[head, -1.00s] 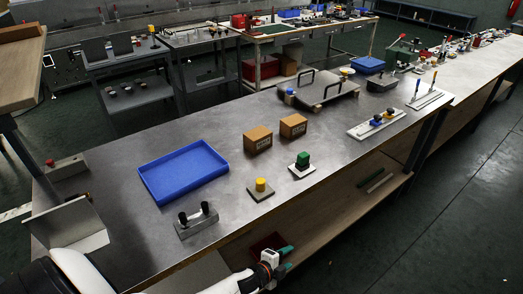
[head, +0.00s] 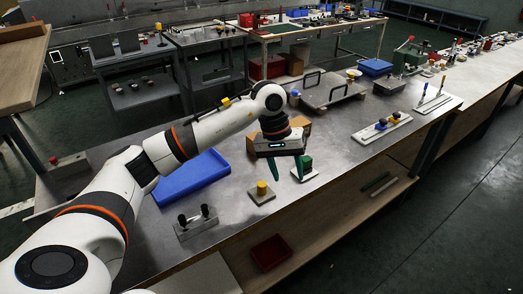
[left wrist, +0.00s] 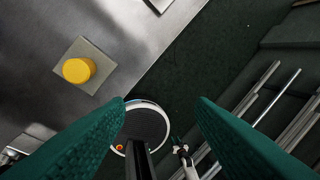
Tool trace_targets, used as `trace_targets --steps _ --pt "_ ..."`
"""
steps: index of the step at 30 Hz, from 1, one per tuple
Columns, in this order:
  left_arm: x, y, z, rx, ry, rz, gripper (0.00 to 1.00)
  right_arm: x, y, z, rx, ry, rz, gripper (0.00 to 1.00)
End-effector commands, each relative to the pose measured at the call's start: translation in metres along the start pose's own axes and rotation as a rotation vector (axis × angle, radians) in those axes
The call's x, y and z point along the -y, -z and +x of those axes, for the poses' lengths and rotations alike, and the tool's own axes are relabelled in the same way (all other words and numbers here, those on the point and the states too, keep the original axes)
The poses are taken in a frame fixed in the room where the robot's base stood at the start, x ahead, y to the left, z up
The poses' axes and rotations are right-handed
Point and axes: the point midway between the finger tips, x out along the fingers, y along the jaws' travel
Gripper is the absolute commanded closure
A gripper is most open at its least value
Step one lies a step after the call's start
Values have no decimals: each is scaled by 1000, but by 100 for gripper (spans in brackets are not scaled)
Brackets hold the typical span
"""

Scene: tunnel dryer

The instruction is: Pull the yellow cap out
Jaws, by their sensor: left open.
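The yellow cap (head: 262,188) stands upright on a small square grey-green plate (head: 259,199) near the bench's front edge. In the left wrist view the yellow cap (left wrist: 78,70) and its plate (left wrist: 102,64) show from above at upper left. My left gripper (head: 288,174) is open and empty, pointing down, to the right of the cap and apart from it. Its green fingers (left wrist: 160,125) spread wide in the left wrist view, with the bench edge and floor beyond them. A small white and dark shape low in that view may be my right gripper; its jaws are unclear.
A green knob (head: 306,162) on a pale plate stands just behind the left fingers. A grey block with two black knobs (head: 196,222) is left of the cap. Brown boxes are partly hidden behind the gripper.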

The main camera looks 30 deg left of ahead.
Motion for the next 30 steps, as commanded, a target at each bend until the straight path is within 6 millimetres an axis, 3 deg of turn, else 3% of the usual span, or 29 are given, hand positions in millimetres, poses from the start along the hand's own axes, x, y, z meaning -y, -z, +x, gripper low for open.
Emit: trace_targets --steps 3,6,9,14,24,30 --pt "-37 -13 -32 48 -186 77 50 0 0 0 1 0 0 64" --pt "-52 -16 -45 56 -265 104 50 0 0 0 1 0 0 64" --pt "-59 -17 -46 56 -293 113 50 0 0 -2 1 0 0 64" --pt "-65 -17 -28 52 -295 113 50 0 -1 -6 1 0 0 64" --pt "-82 -21 34 51 -291 111 50 0 -2 -20 1 0 0 64" --pt "-89 -24 57 54 -290 111 50 0 -2 -25 1 0 -1 64"
